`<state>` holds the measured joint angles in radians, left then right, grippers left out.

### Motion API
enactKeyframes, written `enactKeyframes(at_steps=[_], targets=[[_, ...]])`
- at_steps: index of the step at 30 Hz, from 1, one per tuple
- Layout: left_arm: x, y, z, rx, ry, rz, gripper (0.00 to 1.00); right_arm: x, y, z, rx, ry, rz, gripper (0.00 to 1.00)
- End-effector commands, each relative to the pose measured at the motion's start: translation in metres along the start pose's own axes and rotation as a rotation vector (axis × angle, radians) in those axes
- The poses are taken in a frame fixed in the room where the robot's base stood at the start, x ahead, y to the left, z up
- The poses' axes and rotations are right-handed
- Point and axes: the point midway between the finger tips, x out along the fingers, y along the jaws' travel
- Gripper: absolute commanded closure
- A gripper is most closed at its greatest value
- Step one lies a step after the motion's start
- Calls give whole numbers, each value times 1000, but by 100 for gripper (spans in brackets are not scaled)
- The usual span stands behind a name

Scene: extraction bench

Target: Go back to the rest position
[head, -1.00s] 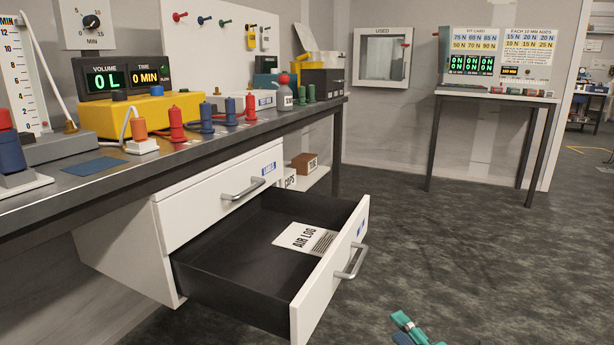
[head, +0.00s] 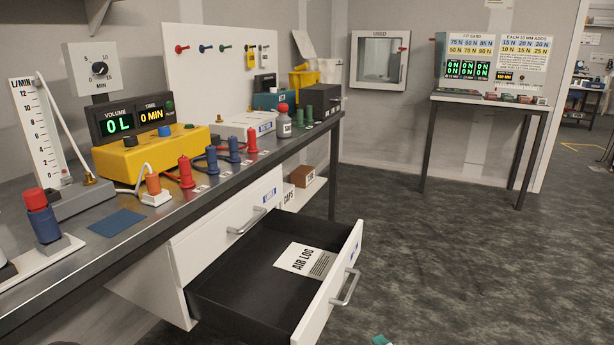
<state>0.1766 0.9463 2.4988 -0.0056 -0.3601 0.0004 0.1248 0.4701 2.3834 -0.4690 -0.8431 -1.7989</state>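Only a small teal tip, which looks like part of my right gripper (head: 381,340), shows at the bottom edge of the head view. It is below and to the right of the open drawer (head: 240,310) and apart from it in the picture. Whether its fingers are open or shut is hidden. My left gripper is not in view. The drawer stands pulled out under the bench, with a white AIR LOG sheet (head: 305,260) lying inside it.
The bench (head: 215,185) runs along the left with a yellow pump box (head: 150,150), a flow gauge (head: 42,130) and several coloured plugs. The drawer's front with its handle (head: 345,288) juts into the room. A side table (head: 490,101) stands at the back right. The floor between is clear.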

Motion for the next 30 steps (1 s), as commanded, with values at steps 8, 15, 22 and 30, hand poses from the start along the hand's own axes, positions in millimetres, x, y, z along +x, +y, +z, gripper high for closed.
enactKeyframes(at_steps=[8,15,22,30], targets=[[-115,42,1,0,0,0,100,-35,11,-28,300,13,-257,59],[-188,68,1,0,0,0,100,-80,-10,-61,733,-71,-531,59],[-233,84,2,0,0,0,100,-133,-37,-96,1209,-283,-781,59],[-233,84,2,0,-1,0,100,-173,-74,-121,1726,-662,-921,59]])
